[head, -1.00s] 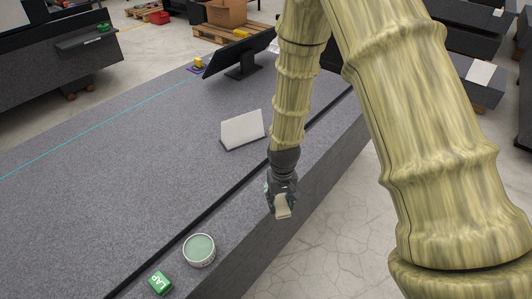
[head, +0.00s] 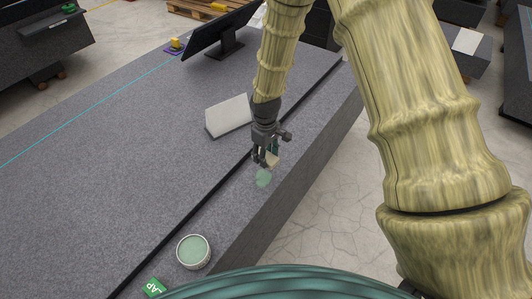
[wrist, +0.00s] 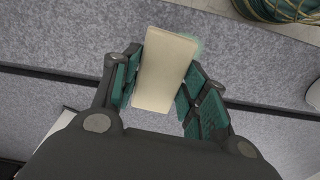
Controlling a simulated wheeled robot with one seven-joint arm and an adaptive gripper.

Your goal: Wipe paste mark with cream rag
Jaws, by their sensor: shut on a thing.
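The cream rag (head: 273,159) is a pale flat block held between the fingers of my gripper (head: 267,157). In the wrist view the rag (wrist: 165,72) lies between the teal finger pads of the gripper (wrist: 160,80), which is shut on it. The paste mark (head: 263,178) is a pale green patch on the granite bed, just in front of the rag in the head view. In the wrist view a green edge of the mark (wrist: 196,45) shows beside the rag's upper right corner; the rest is hidden. I cannot tell whether the rag touches the granite.
A blank pale panel (head: 228,117) stands left of my gripper, and a monitor (head: 217,35) farther back. A dark strip runs along the bed near its right edge.

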